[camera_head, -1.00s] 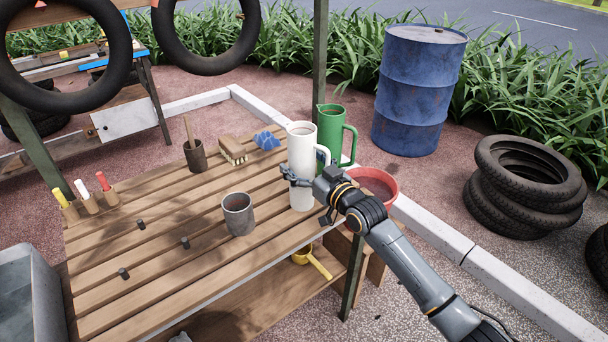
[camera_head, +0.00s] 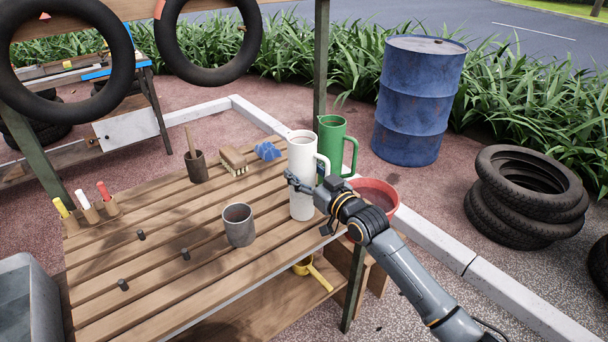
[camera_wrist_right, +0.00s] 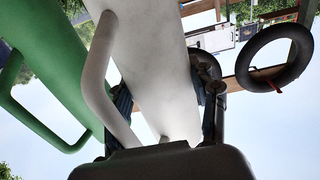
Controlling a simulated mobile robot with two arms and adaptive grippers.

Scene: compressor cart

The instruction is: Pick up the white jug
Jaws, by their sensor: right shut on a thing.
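The white jug (camera_head: 302,160) stands upright at the right end of the slatted wooden table (camera_head: 180,262), its handle toward the right. My right gripper (camera_head: 304,186) has its fingers around the jug's body, shut on it. Whether the jug's base touches the table is hard to tell. My left gripper is not in view.
A green jug (camera_head: 332,140) stands close behind the white one. A grey cup (camera_head: 238,226), a brush (camera_head: 233,161) and a blue object (camera_head: 268,151) are on the table. A red bucket (camera_head: 378,198) is beside its right end. A blue barrel (camera_head: 418,100) stands behind.

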